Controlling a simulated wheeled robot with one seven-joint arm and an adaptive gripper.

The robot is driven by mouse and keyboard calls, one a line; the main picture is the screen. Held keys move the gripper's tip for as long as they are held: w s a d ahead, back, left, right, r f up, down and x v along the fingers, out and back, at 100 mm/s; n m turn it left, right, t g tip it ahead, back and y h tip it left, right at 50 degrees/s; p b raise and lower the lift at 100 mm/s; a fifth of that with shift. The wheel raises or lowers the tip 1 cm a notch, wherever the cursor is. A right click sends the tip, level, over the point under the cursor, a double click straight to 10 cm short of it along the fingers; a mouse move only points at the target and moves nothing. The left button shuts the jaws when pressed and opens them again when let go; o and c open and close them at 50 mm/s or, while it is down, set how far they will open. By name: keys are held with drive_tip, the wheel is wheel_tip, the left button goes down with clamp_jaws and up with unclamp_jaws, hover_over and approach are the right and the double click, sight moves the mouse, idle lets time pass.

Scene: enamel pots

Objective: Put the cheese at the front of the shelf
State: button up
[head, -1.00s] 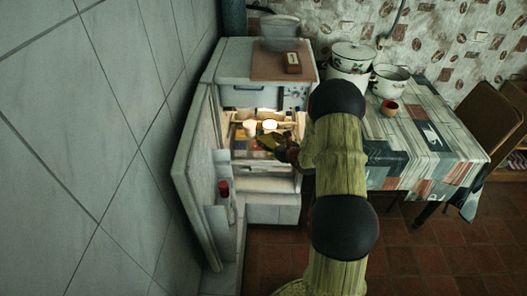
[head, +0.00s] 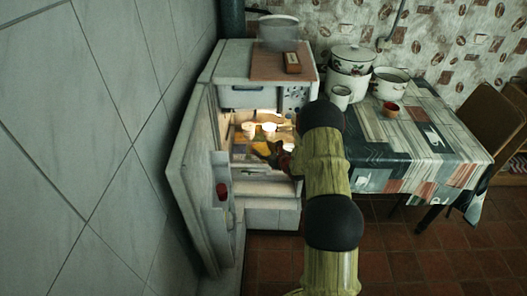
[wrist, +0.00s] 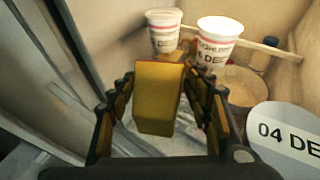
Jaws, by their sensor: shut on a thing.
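The cheese (wrist: 158,97) is a yellow block in the wrist view, held upright between the two fingers of my gripper (wrist: 160,105). My gripper is shut on it. In the head view my gripper (head: 274,155) is inside the open, lit fridge, and the cheese (head: 261,147) shows there only as a small yellow patch. The fridge shelf (wrist: 75,100) shows in the wrist view below and to the left of the gripper as bare rails. I cannot tell whether the cheese touches the shelf.
Two white cups (wrist: 164,30) (wrist: 218,40) stand just behind the cheese. A round white lid marked "04 DE" (wrist: 290,140) is close on the right. The fridge door (head: 195,160) is open at the left, with a red cup (head: 222,191) in its rack.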

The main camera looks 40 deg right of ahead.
drive_tip(key=shift+f, duration=0.15)
drive_tip(key=o, duration=1)
drive_tip(key=shift+s+r, duration=0.15)
drive_tip(key=shift+r, duration=0.1)
drive_tip(key=shift+p+v, duration=1.75)
drive_tip(key=shift+v, duration=4.1)
drive_tip(key=shift+f, duration=0.1)
